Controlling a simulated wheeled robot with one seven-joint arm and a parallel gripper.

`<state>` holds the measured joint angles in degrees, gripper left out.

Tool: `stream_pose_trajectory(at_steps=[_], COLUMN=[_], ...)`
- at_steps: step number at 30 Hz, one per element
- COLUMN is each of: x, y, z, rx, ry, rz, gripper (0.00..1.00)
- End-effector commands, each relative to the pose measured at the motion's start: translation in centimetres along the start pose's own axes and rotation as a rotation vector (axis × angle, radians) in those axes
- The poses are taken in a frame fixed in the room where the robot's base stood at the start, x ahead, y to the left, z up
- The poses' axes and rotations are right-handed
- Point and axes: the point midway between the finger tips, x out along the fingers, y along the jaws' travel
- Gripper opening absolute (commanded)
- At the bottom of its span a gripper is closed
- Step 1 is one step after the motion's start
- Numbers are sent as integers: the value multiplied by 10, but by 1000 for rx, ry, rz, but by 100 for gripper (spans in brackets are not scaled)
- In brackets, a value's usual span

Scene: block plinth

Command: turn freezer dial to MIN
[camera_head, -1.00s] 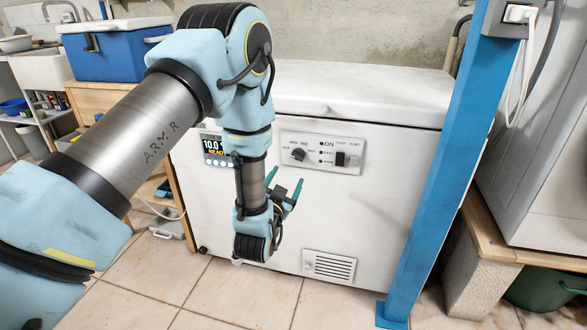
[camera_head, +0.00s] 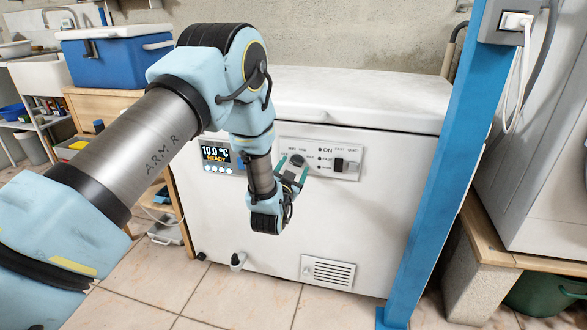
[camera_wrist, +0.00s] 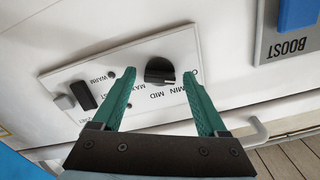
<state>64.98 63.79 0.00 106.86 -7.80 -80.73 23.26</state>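The freezer dial (camera_head: 297,160) is a round black knob on the light control panel (camera_head: 345,172) on the freezer's front. In the wrist view the dial (camera_wrist: 160,70) shows upside down with MIN, MID and MAX printed around it; I cannot tell surely which mark it points to. My gripper (camera_head: 292,167) is open, with green fingers pointing at the panel. In the wrist view the fingertips (camera_wrist: 159,75) appear on either side of the dial, with a gap to each side. I see no clear contact.
A black switch (camera_head: 340,165) sits right of the dial; indicator lights lie between. A display (camera_head: 216,153) reading 10.0 °C READY is left of the panel. A blue post (camera_head: 440,170) stands at the right. A blue BOOST button (camera_wrist: 298,12) shows in the wrist view.

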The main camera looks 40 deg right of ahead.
Motion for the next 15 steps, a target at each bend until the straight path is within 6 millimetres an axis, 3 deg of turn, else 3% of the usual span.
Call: stream_pose_trajectory(at_steps=[2, 15], x=[0, 0], y=[0, 0], z=[0, 0], rx=[0, 0], ry=[0, 0], rz=[0, 0], gripper=[65, 16])
